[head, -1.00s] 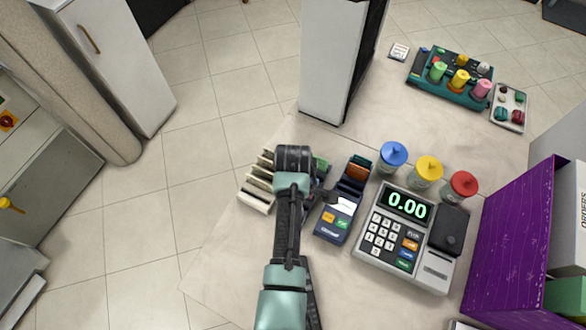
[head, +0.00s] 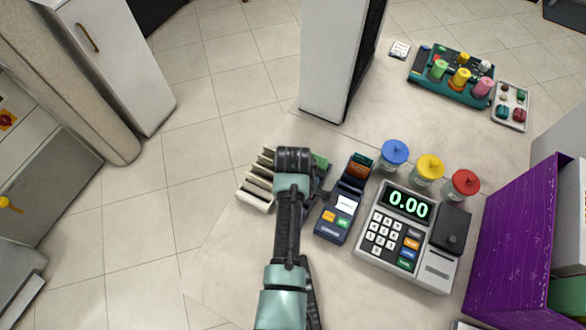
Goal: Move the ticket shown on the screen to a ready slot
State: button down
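A rack with several cream slots (head: 256,188) stands on the counter, left of my arm. A green piece (head: 320,163) shows just right of my wrist; my arm hides the middle of the rack. My gripper (head: 313,190) is beneath and beside the dark wrist, over the rack's right part. Its fingertips are mostly hidden, so I cannot tell whether it is open or holds anything. A card terminal (head: 333,228) stands close to its right, with a small white screen (head: 346,204) whose text is too small to read. I cannot make out a separate ticket.
A cash register (head: 380,258) displaying 0.00 stands right of the terminal. Blue, yellow and red lidded jars (head: 428,170) stand behind it. A purple box (head: 515,240) is at the right. A teal spool tray (head: 450,92) is at the back.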

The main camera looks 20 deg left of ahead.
jog(key=c, duration=1)
grip_release()
notch_tip(320, 180, up, 7)
jog(key=p, duration=0.7)
